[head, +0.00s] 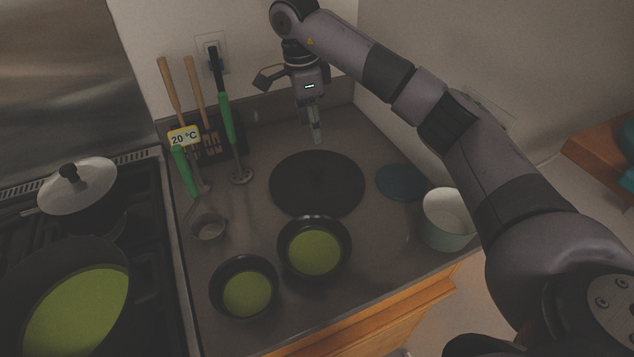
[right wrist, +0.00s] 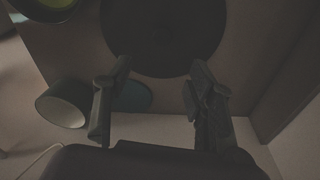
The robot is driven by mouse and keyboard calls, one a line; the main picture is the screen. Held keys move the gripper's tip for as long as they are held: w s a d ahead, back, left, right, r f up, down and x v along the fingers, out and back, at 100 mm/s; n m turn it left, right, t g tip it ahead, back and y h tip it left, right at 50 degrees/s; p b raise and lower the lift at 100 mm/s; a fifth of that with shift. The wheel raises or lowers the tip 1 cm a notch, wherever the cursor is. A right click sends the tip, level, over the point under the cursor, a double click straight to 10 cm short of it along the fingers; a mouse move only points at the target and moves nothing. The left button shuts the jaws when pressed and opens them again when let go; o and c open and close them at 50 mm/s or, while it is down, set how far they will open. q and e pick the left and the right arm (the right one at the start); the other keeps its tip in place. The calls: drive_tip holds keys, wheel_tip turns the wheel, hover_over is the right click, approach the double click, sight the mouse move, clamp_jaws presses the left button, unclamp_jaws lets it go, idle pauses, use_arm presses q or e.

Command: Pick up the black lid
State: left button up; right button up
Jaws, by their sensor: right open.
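The black lid (head: 318,184) is a flat dark disc lying on the counter in the middle of the head view. In the right wrist view the black lid (right wrist: 163,35) shows at the top, just beyond the fingertips. My right gripper (head: 316,135) is above the counter near the lid's far edge, pointing down. In the right wrist view its two fingers (right wrist: 155,80) are apart with nothing between them. I cannot tell exactly how high the fingertips are above the counter. My left gripper is not in the frames.
Two dark bowls with green insides (head: 314,247) (head: 248,288) stand in front of the lid. A blue disc (head: 401,182) and a white pot (head: 447,219) are to its right. Green-handled utensils (head: 226,120) stand at left, beside the stove with a lidded pot (head: 78,187). Walls close the back and right.

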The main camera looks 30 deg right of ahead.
drive_tip(key=p, duration=0.2)
hover_over(317, 168)
wheel_tip(317, 168, down, 8)
drive_tip(key=shift+f, duration=0.2)
wheel_tip(317, 168, down, 5)
drive_tip(key=shift+r+p, duration=0.1)
drive_tip(key=shift+p, duration=1.15)
drive_tip(key=shift+f, duration=0.3)
drive_tip(key=shift+c, duration=0.3)
clamp_jaws()
drive_tip(key=shift+r, duration=0.1)
